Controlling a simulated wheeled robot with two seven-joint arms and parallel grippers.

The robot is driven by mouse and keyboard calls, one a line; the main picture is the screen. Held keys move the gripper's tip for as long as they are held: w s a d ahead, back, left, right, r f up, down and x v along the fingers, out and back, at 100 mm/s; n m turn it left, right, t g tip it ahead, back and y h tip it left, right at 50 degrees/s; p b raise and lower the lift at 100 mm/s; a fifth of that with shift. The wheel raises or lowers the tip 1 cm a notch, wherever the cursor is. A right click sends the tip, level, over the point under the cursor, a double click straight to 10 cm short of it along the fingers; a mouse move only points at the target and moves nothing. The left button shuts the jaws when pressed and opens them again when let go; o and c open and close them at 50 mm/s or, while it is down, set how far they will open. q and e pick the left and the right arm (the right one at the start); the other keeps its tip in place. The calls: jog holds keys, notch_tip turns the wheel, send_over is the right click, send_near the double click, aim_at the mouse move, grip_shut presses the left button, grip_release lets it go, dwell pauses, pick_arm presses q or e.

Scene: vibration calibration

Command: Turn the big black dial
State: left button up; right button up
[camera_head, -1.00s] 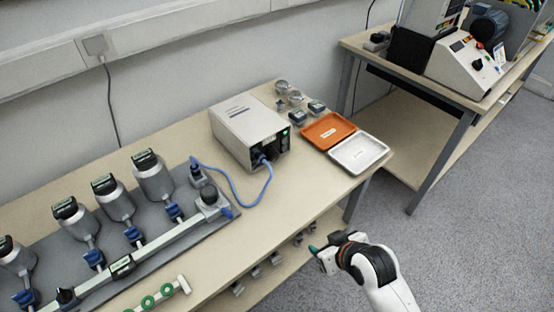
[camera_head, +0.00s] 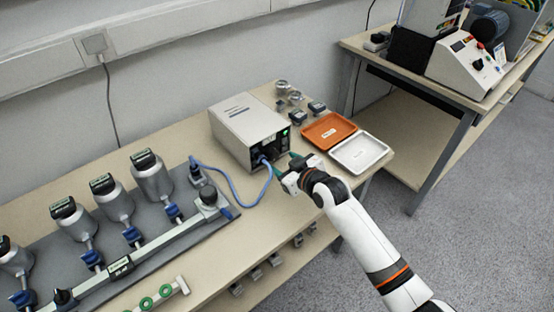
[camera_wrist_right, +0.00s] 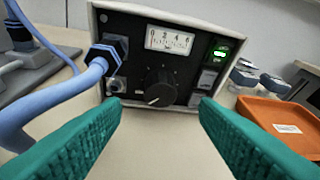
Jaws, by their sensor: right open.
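The big black dial (camera_wrist_right: 157,88) sits low in the middle of the black front panel of a grey box (camera_head: 240,112), below a white meter (camera_wrist_right: 169,40). A pale pointer mark on it points to the lower left. My right gripper (camera_head: 284,172) is in front of that panel, and its arm hides part of the bench. In the right wrist view its two green fingers (camera_wrist_right: 161,122) are spread apart, one on each side below the dial, with nothing between them. They are short of the dial and not touching it. My left gripper is not in view.
A blue cable (camera_wrist_right: 75,85) plugs into the panel left of the dial, close to the left finger. A green-lit switch (camera_wrist_right: 221,48) is at right. An orange tray (camera_head: 328,131) and a white tray (camera_head: 359,153) lie right of the box.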

aim_at(275, 157)
jog(key=x, duration=0.5)
jog(key=shift+b, duration=0.3)
